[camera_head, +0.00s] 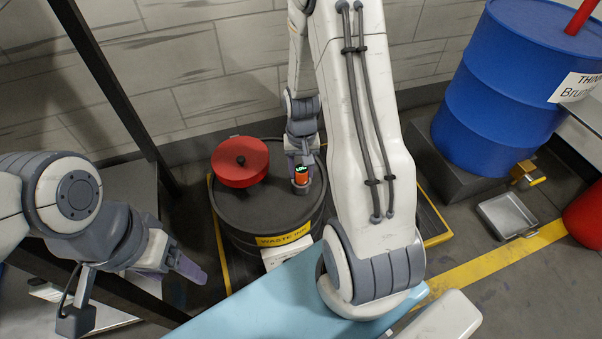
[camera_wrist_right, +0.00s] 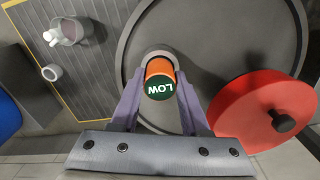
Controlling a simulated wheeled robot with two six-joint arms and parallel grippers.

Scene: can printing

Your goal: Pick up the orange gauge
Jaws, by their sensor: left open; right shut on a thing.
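The orange gauge (camera_head: 301,175) is a small orange cylinder at the top of the black waste ink drum (camera_head: 235,211). In the right wrist view the gauge (camera_wrist_right: 160,78) shows a dark green end marked "LOW", in front of a round pale opening in the drum lid. My right gripper (camera_head: 303,180) is shut on the gauge, with a purple finger on each side of it. I cannot tell whether the gauge is still in the opening. My left gripper (camera_head: 185,265) is open and empty, low at the left, away from the drum.
A red lid with a black knob (camera_head: 240,162) lies on the drum top beside the gauge. A blue barrel (camera_head: 505,85) stands at the right, with a grey tray (camera_head: 507,214) on the floor below it. A dark post (camera_head: 115,90) stands at the left.

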